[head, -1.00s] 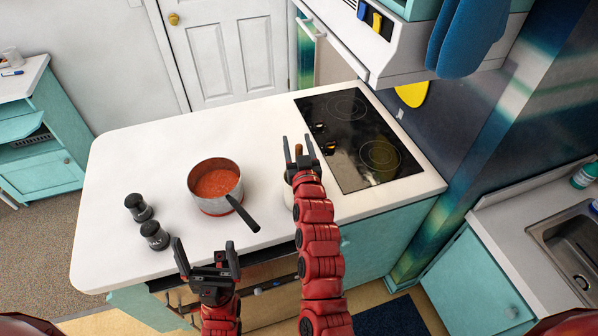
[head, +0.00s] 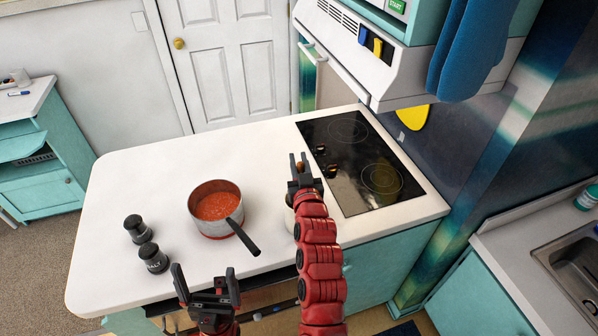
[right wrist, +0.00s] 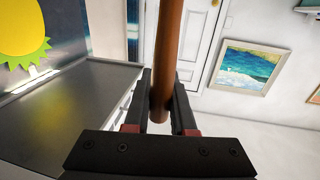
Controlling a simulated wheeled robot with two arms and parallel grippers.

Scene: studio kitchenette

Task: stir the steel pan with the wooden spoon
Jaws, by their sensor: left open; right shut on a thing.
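The steel pan (head: 230,190) stands on the white counter with red sauce (head: 216,206) in it. Its black handle (head: 243,237) points toward the front right. My right gripper (head: 301,170) is to the right of the pan, near the cooktop. It is shut on the wooden spoon, whose brown shaft (right wrist: 171,55) stands between the fingers in the right wrist view. The spoon's lower end is hidden. A pale container (head: 289,193) is mostly hidden behind my right arm. My left gripper (head: 205,286) is open and empty at the counter's front edge.
Two dark shakers (head: 146,243) stand left of the pan. A black cooktop (head: 365,165) lies on the right of the counter (head: 130,190), below a white hood (head: 340,50). Counter space behind the pan is clear.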

